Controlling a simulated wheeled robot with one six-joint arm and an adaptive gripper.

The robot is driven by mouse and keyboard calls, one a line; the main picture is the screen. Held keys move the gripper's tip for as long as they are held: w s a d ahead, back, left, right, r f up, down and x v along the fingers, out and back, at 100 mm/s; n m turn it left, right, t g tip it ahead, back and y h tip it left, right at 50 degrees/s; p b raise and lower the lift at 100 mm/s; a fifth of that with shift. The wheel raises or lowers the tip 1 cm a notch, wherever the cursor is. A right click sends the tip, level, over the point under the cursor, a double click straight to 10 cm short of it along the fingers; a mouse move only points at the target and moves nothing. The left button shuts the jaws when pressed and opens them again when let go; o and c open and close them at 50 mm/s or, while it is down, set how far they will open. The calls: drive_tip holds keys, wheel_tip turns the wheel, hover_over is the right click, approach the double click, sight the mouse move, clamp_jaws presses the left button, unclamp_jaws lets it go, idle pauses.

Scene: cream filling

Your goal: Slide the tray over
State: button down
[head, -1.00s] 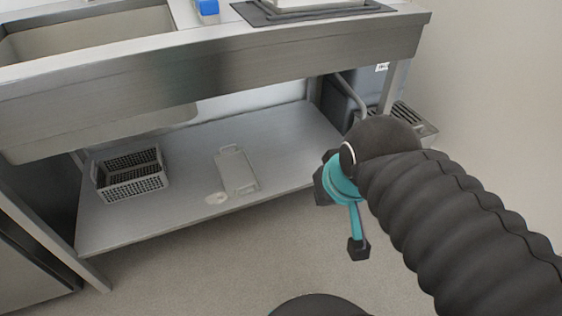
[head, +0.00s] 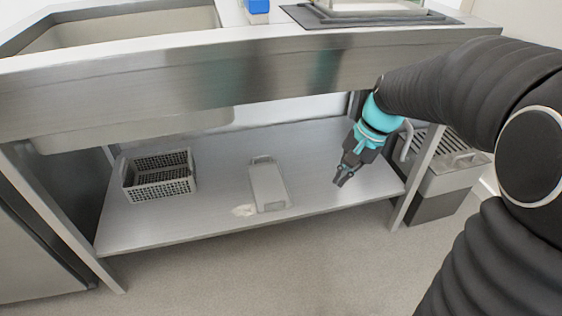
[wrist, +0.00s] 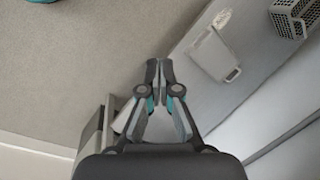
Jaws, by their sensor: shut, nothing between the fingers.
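The tray (head: 268,187) is a small grey oblong with a handle at its far end. It lies flat on the lower steel shelf, near the middle. It also shows in the wrist view (wrist: 210,54), above and right of the fingers. My gripper (head: 341,182) is over the right part of the shelf, to the right of the tray and apart from it. Its fingertips are together in the wrist view (wrist: 159,66), with nothing between them. I cannot tell exactly how high the fingertips are above the shelf.
The sink counter (head: 200,85) overhangs the shelf. A right leg (head: 418,180) and a grey bin (head: 450,175) stand at right. Shelf between tray and gripper is clear.

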drive_tip(key=w+a+f+m+g+y+b, duration=0.25)
drive_tip(key=w+f+m+y, duration=0.2)
drive_tip(key=w+f, duration=0.8)
drive_tip(key=m+y+b, duration=0.2)
drive_tip(key=m+y, duration=0.1)
drive_tip(key=m, duration=0.1)
approach(273, 202)
drive_tip(key=shift+g, duration=0.25)
drive_tip(key=d, duration=0.1)
drive_tip(key=w+d+f, duration=0.1)
drive_tip(key=d, duration=0.1)
drive_tip(key=w+d+f, duration=0.1)
drive_tip(key=d, duration=0.1)
drive_tip(key=shift+w+d, duration=0.1)
drive_tip(key=shift+d, duration=0.15)
drive_tip(key=s+a, duration=0.1)
drive_tip(key=a, duration=0.3)
drive_tip(key=s+a, duration=0.1)
drive_tip(key=a, duration=0.2)
drive_tip(key=s+a+b, duration=0.1)
drive_tip(key=a, duration=0.3)
drive_tip(key=shift+s+a+f, duration=0.1)
drive_tip(key=shift+s+a, duration=0.1)
drive_tip(key=shift+a, duration=0.2)
drive_tip(key=shift+d+f, duration=0.15)
drive_tip(key=shift+f, duration=0.6)
drive_tip(key=shift+f, duration=0.15)
